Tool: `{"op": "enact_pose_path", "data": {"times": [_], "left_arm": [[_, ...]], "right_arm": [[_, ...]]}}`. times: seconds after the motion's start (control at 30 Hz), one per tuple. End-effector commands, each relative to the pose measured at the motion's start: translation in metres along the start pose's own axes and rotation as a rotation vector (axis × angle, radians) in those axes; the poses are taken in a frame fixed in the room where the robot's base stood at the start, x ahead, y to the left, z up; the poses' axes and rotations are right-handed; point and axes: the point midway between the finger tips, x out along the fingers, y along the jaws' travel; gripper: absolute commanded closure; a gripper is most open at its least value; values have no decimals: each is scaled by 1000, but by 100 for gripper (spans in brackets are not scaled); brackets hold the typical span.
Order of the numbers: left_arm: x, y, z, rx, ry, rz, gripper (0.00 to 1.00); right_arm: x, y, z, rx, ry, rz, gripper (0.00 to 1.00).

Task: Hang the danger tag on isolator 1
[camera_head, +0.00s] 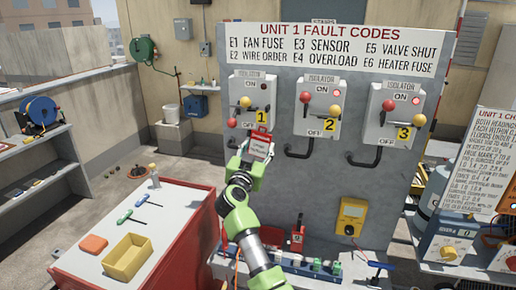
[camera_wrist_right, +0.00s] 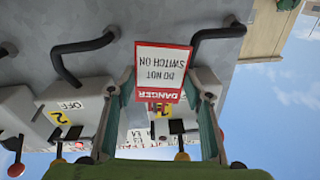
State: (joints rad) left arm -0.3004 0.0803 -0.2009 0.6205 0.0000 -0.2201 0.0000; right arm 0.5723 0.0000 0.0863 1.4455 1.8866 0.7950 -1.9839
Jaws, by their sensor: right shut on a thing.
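The danger tag (camera_head: 261,145), white with a red border and lettering, is held by my right gripper (camera_head: 257,155) just below isolator 1. In the right wrist view the tag (camera_wrist_right: 162,66) appears upside down, between the two fingers, and reads "DANGER DO NOT SWITCH ON". Isolator 1 (camera_head: 258,89) is a grey box at the left of the panel with a yellow "1" label, a yellow knob and a red knob. The tag looks apart from the box; its exact distance is unclear. In the wrist view the tag partly covers isolator 1. My left gripper is not in view.
Isolator 2 (camera_head: 320,104) and isolator 3 (camera_head: 396,112) are to the right on the same panel, with black conduits below. A yellow meter (camera_head: 351,216) hangs lower down. A red workbench (camera_head: 150,222) with a yellow tray (camera_head: 127,259) is at lower left.

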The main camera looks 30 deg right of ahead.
Motion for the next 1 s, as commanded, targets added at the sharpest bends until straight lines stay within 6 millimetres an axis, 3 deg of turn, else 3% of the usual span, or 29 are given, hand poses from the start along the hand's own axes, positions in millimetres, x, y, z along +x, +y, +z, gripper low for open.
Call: {"op": "enact_pose_path", "data": {"times": [0.17,0.2,0.27,0.67,0.83,1.0], "left_arm": [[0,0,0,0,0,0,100],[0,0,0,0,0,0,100],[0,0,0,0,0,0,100],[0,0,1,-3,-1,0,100],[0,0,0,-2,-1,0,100],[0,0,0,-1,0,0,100]], "right_arm": [[0,0,0,0,0,0,82],[0,0,0,0,0,0,51],[0,0,0,0,0,0,36],[-3,0,0,0,-1,-1,34],[-26,-1,2,2,-2,-3,34],[-64,0,2,3,-3,-2,34]]}}
